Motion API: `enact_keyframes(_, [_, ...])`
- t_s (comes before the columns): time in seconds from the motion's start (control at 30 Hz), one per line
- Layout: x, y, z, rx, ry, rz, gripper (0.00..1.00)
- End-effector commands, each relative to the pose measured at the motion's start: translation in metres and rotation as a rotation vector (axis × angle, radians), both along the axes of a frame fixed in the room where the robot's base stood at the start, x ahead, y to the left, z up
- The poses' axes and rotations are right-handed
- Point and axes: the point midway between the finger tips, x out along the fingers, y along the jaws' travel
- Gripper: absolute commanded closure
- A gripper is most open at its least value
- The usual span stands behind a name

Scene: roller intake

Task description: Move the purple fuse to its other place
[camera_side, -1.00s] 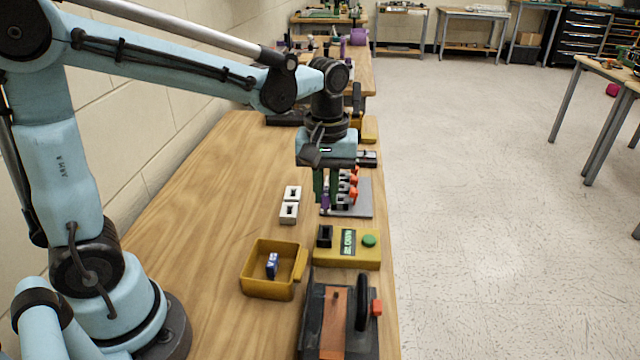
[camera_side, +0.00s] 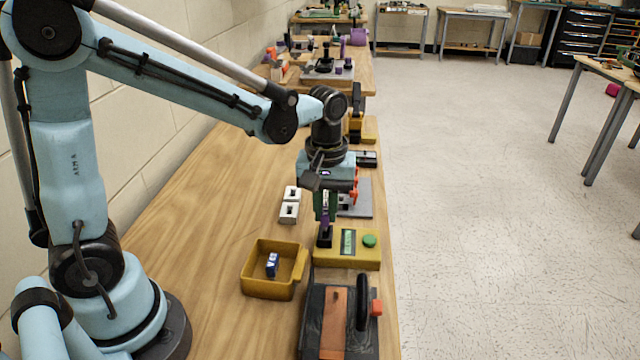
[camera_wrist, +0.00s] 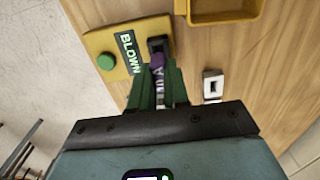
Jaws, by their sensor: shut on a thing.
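My gripper (camera_side: 326,212) has its green fingers closed on the purple fuse (camera_side: 325,226); the wrist view shows the fuse (camera_wrist: 158,65) between the fingers, with markings on its pale part. The fuse points down at the black socket (camera_side: 324,241) on the left end of the yellow tester (camera_side: 347,261). Its lower end meets the socket in the pictures; I cannot tell how deep it sits. In the wrist view the tester's display (camera_wrist: 129,52) reads BLOWN, beside a green button (camera_wrist: 106,62).
A yellow bin (camera_side: 250,287) holding a blue-and-white piece (camera_side: 272,264) stands front left. Two white holders (camera_side: 289,212) lie behind it. A grey plate (camera_side: 362,205) with orange-red parts is behind the tester. A black lever device (camera_side: 312,325) stands in front. The left tabletop is clear.

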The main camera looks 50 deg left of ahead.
Motion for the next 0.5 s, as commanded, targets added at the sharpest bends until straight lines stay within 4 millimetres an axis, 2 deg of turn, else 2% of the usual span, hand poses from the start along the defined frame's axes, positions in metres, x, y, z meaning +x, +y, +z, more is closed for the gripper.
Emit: enact_keyframes(0.5, [0.0004, 0.0000, -0.0092, 0.000, 0.000, 0.000, 1.00])
